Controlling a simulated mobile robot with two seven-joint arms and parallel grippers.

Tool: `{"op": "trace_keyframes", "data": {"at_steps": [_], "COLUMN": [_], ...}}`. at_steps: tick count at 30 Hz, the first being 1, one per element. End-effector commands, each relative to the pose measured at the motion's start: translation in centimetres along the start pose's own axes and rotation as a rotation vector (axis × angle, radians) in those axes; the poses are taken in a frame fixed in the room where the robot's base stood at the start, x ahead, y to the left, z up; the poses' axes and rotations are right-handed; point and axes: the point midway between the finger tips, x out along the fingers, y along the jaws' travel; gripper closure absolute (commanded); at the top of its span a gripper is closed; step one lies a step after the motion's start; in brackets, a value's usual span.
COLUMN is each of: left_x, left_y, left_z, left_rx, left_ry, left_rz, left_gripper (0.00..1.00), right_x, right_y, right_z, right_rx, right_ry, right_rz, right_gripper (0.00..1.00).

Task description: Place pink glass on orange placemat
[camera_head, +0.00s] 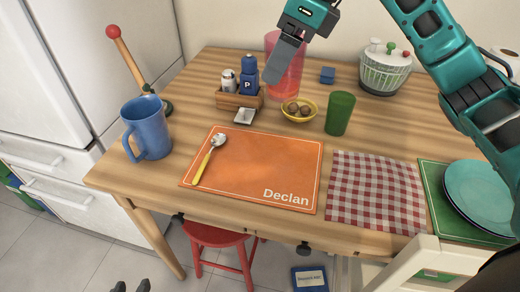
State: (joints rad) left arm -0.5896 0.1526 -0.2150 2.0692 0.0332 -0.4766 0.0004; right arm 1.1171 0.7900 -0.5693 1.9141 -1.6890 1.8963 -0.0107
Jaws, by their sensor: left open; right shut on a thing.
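The pink glass (289,89), tall and see-through, is upright at the back middle of the table. My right gripper (286,68) is shut on it and hides much of its middle. I cannot tell whether its base touches the table. The orange placemat (255,160), marked "Declan", lies flat at the front middle, nearer than the glass. A yellow-handled spoon (205,163) lies on its left part; the rest is bare. My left gripper (131,287) shows only as two dark, parted fingertips at the bottom edge, open and empty, low over the floor.
A blue mug (147,128) stands left. A checked cloth (376,190) and a teal plate (480,188) lie right. A salad spinner (385,70) stands behind.

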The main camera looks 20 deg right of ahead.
Motion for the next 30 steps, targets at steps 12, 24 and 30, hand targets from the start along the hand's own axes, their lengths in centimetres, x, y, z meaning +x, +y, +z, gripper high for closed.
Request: {"op": "trace_keyframes", "data": {"at_steps": [12,24,30], "left_x": [1.6,2.0,2.5], "left_y": [-0.1,-0.1,0.1], "left_z": [2.5,3.4,4.0], "left_rx": [0.004,-0.001,-0.008], "left_ry": [-0.002,-0.005,-0.007], "left_rz": [0.000,0.000,0.001], "left_gripper": [0.57,0.57,0.57], "right_x": [10.1,13.9,16.6], "right_y": [0.0,-0.1,0.0], "right_z": [-4.3,-5.8,-6.9], "right_rx": [0.005,0.005,0.005], "right_ry": [0.003,0.001,0.001], "right_rz": [0.001,-0.001,0.001], "right_gripper": [0.66,0.66,0.66]}}
